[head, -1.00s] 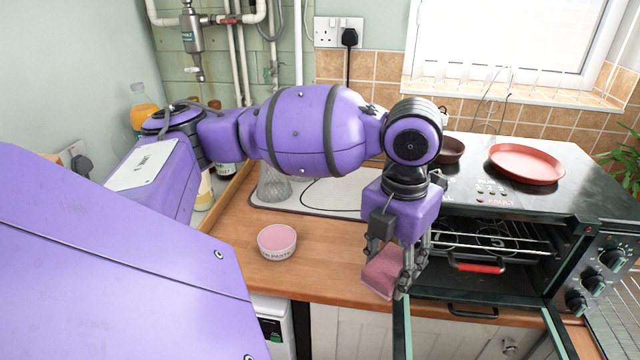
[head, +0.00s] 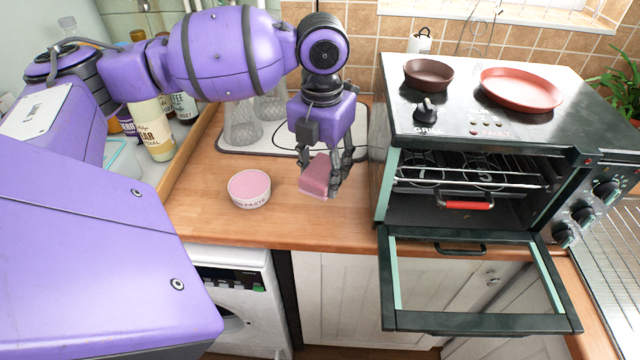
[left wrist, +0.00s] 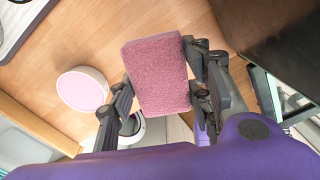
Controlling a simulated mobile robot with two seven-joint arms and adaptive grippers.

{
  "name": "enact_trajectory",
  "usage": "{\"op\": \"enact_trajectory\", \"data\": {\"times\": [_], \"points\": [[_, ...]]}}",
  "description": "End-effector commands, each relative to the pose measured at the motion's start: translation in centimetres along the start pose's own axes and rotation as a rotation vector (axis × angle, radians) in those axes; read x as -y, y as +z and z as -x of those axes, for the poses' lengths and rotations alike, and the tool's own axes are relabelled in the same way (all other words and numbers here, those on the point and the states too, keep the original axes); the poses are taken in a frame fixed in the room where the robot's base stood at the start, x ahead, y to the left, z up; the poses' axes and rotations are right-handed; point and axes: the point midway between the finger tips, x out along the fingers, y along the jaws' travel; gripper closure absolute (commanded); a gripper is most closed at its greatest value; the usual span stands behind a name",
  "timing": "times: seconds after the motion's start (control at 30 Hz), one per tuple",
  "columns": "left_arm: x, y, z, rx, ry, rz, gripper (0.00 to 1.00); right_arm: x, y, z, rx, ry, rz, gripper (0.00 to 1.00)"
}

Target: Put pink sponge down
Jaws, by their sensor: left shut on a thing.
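The pink sponge (head: 317,177) is a block held between the fingers of my left gripper (head: 334,178), which is shut on it. The gripper points down over the wooden worktop (head: 225,211), between the small paste tub and the open oven. In the left wrist view the sponge (left wrist: 157,75) fills the space between the fingers (left wrist: 165,95). Whether its underside touches the worktop is hard to tell; it seems a little above. My right gripper does not show.
A round tub with pink paste (head: 249,188) stands left of the sponge. The countertop oven (head: 480,130) is at right, its door (head: 480,290) hanging open past the worktop's front edge. Upturned glasses (head: 241,125) stand on a mat behind. Bare wood lies around the sponge.

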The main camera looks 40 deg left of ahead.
Motion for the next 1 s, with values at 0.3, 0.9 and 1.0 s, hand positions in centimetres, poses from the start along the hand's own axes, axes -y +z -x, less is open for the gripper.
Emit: {"op": "enact_trajectory", "data": {"times": [0.3,0.9,1.0], "points": [[-1.7,2.6,-4.3,-0.004,-0.001,-0.003,0.75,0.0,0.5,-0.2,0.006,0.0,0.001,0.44],[-2.2,3.4,-8.4,-0.002,0.0,-0.004,0.75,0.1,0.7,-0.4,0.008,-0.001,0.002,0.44],[-2.2,3.4,-8.5,-0.003,0.0,-0.004,0.75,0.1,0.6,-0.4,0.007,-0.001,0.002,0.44]]}}
